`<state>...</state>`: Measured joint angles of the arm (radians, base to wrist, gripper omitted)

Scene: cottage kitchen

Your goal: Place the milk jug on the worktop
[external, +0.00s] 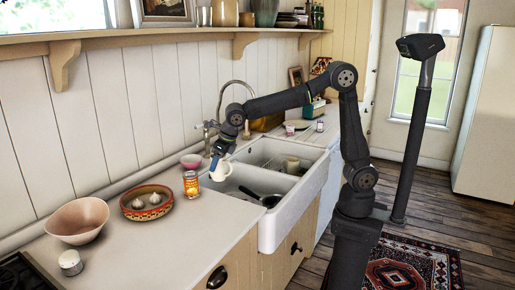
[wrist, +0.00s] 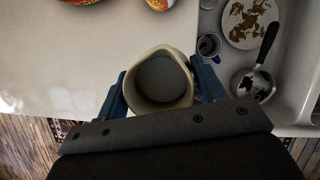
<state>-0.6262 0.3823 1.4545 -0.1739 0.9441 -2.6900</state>
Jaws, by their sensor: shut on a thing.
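The cream milk jug (external: 222,170) is in my gripper (external: 215,160), at the left end of the sink in the external view. In the wrist view the jug (wrist: 160,78) is seen from above, its round mouth facing the camera. The blue fingers of my gripper (wrist: 161,90) press on its left and right sides. The pale worktop (external: 190,240) lies left of the sink. In the wrist view the worktop (wrist: 60,70) is below and left of the jug. I cannot tell whether the jug's base touches it.
The white double sink (external: 285,215) holds a dark pan (external: 268,200). A can (external: 191,184), a small pink bowl (external: 191,161), a patterned bowl with garlic (external: 147,203) and a large pink bowl (external: 77,221) stand on the worktop.

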